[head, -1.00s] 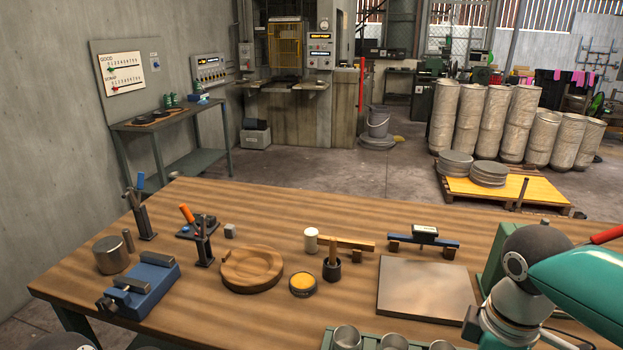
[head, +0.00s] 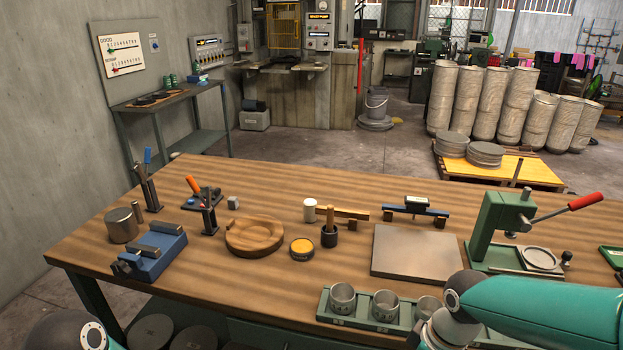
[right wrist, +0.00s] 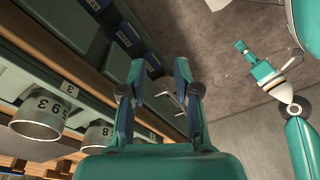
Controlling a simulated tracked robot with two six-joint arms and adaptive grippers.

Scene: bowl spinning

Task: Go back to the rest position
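In the head view my right arm comes in from the lower right, in front of the table's front edge; its gripper is out of that picture. In the right wrist view my right gripper (right wrist: 160,80) is open, with nothing between its fingers. Metal cups stand in a green rack (head: 350,320) at the table's front; two numbered cups (right wrist: 38,118) show left of the gripper, apart from it. Only a rounded joint of my left arm shows at the head view's lower left. A teal arm, seemingly my left one, shows at the wrist view's right; its finger state is unclear.
The wooden table (head: 330,270) holds a round wooden bowl block (head: 254,237), a grey plate (head: 417,250), a blue vise (head: 152,256) and a green lever press (head: 500,225) with a red handle. Drawers lie under the tabletop. Floor in front of the table is visible in the wrist view.

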